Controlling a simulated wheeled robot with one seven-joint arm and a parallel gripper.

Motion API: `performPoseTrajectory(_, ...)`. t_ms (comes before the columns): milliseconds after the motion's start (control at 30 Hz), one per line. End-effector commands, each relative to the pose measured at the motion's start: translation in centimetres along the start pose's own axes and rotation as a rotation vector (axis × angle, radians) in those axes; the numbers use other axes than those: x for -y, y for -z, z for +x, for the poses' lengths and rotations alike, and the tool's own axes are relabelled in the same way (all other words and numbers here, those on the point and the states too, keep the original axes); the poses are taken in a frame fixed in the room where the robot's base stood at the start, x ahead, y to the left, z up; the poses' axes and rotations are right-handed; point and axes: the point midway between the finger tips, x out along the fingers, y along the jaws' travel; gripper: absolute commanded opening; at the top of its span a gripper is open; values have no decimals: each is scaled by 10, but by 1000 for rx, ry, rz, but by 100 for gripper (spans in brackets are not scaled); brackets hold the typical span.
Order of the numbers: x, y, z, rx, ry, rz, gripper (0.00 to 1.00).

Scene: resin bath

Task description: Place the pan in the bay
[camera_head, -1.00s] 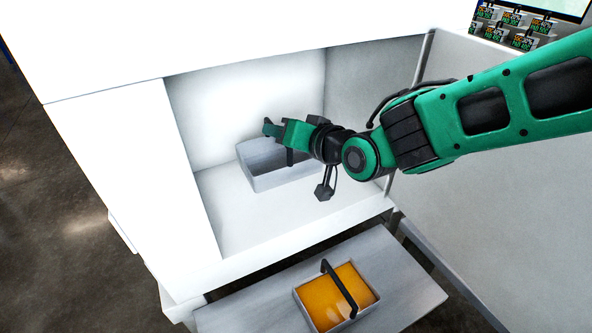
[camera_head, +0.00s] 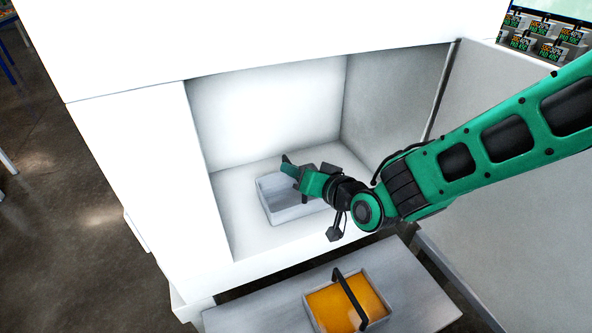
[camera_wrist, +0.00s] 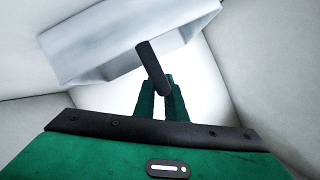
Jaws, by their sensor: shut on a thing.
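The bay (camera_head: 250,238) is a white, open-fronted recess in a large white cabinet. A grey, empty-looking rectangular pan (camera_head: 290,213) is inside it, over the left and middle of its floor. My gripper (camera_head: 291,170) reaches in from the right and is shut on the pan's dark handle. In the wrist view the fingers (camera_wrist: 160,98) close around the black handle (camera_wrist: 152,68), with the pan (camera_wrist: 95,62) beyond, looking tilted in that view. I cannot tell whether the pan touches the bay floor.
A second pan (camera_head: 312,312), with orange liquid and a black handle, stands on a grey shelf (camera_head: 245,318) below the bay. A grey panel (camera_head: 510,200) stands on the right. Bay floor in front of the held pan is clear.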

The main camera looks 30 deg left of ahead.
Motion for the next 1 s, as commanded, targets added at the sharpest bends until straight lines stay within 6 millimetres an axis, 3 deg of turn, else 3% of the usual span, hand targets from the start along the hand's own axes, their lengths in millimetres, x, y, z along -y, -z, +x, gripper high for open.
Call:
performPoseTrajectory(267, -1, -1, 1, -1, 1, 0, 0)
performPoseTrajectory(300, -1, -1, 0, 0, 0, 0, 20)
performPoseTrajectory(367, -1, -1, 0, 0, 0, -1, 29)
performPoseTrajectory(733, 1, 1, -2, -1, 0, -1, 29)
performPoseTrajectory(1000, 0, 2, -46, -3, -1, -2, 29)
